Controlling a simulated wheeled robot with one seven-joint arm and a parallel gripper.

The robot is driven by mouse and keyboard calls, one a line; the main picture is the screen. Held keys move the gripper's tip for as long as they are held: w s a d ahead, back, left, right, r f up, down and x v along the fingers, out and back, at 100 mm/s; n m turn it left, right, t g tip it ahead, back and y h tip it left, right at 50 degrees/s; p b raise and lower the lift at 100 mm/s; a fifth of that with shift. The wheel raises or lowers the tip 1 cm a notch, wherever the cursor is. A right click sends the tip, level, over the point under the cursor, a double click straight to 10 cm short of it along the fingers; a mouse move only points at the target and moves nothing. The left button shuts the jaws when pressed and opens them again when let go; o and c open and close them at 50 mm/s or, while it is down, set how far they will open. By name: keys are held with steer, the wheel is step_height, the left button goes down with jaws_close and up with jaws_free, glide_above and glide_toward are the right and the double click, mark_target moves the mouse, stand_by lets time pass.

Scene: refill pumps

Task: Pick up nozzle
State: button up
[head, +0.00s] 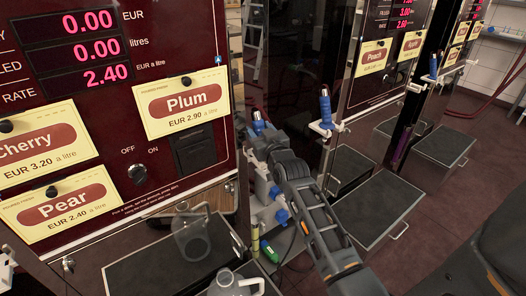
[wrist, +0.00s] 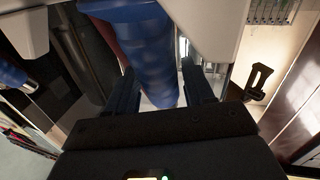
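A blue nozzle (head: 258,122) hangs at the side of the nearest pump, partly hidden behind my gripper (head: 264,142). In the wrist view the blue nozzle (wrist: 150,52) fills the top middle and reaches down between the two dark fingers of my gripper (wrist: 158,70). The fingers stand apart, one on each side of it, with a narrow gap at the right finger. I cannot tell whether the left finger touches it.
A second blue nozzle (head: 326,108) hangs on the neighbouring pump, and another (head: 433,66) farther right. The nearest pump's Plum label (head: 186,104) is left of my arm. A clear jug (head: 191,232) stands low in front. Black-topped trays (head: 378,208) stick out beneath the pumps.

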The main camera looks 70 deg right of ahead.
steer(key=c, duration=0.8)
steer(key=shift+c, duration=0.2)
